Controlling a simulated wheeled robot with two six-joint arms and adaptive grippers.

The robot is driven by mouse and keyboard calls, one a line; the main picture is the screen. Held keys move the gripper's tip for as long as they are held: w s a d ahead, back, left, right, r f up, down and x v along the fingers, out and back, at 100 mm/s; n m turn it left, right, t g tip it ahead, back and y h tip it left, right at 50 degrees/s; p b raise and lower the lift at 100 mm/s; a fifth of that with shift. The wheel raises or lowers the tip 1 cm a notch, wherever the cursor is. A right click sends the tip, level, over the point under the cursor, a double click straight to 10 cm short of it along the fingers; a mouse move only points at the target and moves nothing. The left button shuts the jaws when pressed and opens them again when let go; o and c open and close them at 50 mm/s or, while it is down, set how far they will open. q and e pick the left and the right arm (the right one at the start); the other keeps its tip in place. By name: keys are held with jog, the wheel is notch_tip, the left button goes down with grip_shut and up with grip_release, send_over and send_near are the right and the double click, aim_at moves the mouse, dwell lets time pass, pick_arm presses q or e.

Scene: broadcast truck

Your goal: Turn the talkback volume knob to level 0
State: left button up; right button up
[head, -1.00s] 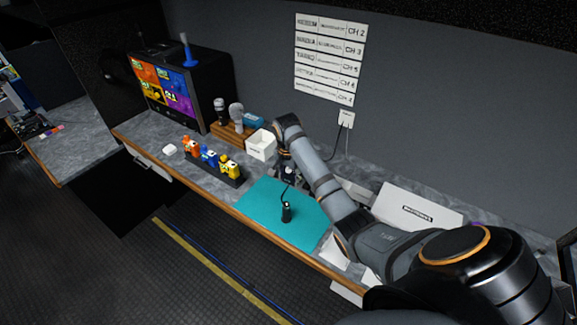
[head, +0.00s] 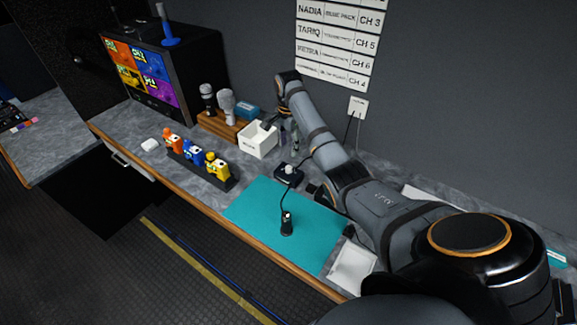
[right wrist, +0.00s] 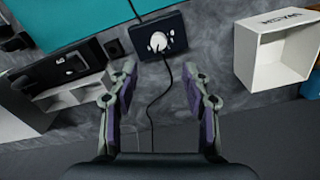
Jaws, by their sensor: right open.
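The talkback box (head: 289,173) is a small black unit with a white round knob (head: 288,168), on the counter behind the teal mat (head: 262,212). In the right wrist view the box (right wrist: 143,47) lies just beyond the fingertips, and the pale knob (right wrist: 159,41) faces the camera. Its level marks are too small to read. My right gripper (right wrist: 155,76) is open and empty, with its fingers apart on either side below the box and not touching the knob. In the head view the right gripper (head: 291,136) is partly hidden by its arm. My left gripper is out of view.
A white open bin (head: 258,140) stands left of the right gripper. Coloured packs (head: 196,160) stand in a dark rack. A black handheld device (head: 287,223) stands on the mat, with a cable running behind it.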

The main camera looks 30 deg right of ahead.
jog(key=p, duration=0.1)
send_over(289, 167)
jog(key=f, duration=0.5)
jog(key=shift+s+a+f, duration=0.1)
jog(key=shift+s+f, duration=0.1)
jog(key=shift+f, duration=0.1)
jog(key=f, duration=0.4)
jog(key=shift+w+f, duration=0.2)
jog(key=shift+f, duration=0.1)
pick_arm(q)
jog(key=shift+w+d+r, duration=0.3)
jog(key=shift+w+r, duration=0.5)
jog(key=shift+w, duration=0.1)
pick_arm(e)
jog(key=shift+s, duration=0.1)
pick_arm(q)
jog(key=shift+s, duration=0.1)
pick_arm(e)
grip_shut()
